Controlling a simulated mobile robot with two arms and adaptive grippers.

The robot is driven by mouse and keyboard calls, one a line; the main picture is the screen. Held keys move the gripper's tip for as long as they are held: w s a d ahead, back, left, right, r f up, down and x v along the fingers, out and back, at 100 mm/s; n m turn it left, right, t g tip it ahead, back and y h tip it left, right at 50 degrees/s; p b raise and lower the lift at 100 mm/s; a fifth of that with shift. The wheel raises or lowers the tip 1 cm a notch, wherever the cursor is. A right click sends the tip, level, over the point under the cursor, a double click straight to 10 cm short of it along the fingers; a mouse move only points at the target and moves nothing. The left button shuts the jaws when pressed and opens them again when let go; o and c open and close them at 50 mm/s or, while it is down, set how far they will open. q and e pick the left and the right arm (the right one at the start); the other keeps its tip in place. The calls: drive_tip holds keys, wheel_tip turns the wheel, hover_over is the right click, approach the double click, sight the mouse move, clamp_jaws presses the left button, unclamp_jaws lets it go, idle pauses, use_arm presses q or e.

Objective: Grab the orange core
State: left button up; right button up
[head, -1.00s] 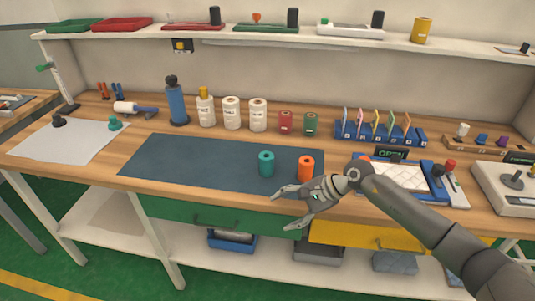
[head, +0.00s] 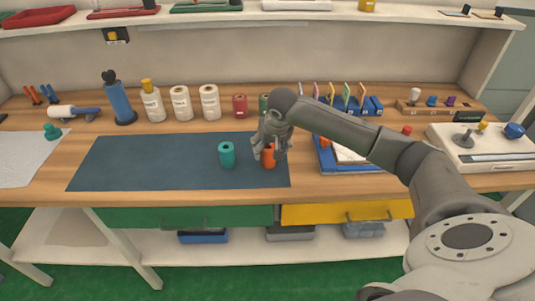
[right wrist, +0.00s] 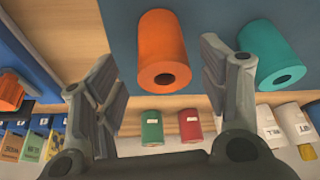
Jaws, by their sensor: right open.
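The orange core (head: 269,161) stands upright on the right end of the dark blue mat (head: 130,163). My right gripper (head: 268,153) is at the core, coming down from above and behind it in the head view, and partly covers its top. In the right wrist view the orange core (right wrist: 162,50) shows with its hole facing the camera, between the two spread fingers of the gripper (right wrist: 160,75). The gripper is open, and a gap shows on both sides of the core. My left gripper is not in view.
A teal core (head: 227,155) stands just left of the orange one; in the right wrist view it (right wrist: 277,55) lies close behind one finger. A blue tray (head: 345,166) is to the right. The mat's left part is clear.

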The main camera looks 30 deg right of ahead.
drive_tip(key=shift+w+f+p, duration=0.35)
drive_tip(key=shift+f+p, duration=0.1)
drive_tip(key=shift+f, duration=0.1)
drive_tip(key=p+x, duration=0.1)
drive_tip(key=x, duration=0.2)
drive_tip(key=shift+a, duration=0.1)
drive_tip(key=shift+w+f, duration=0.25)
drive_tip(key=shift+f, duration=0.15)
drive_tip(key=c, duration=1.1)
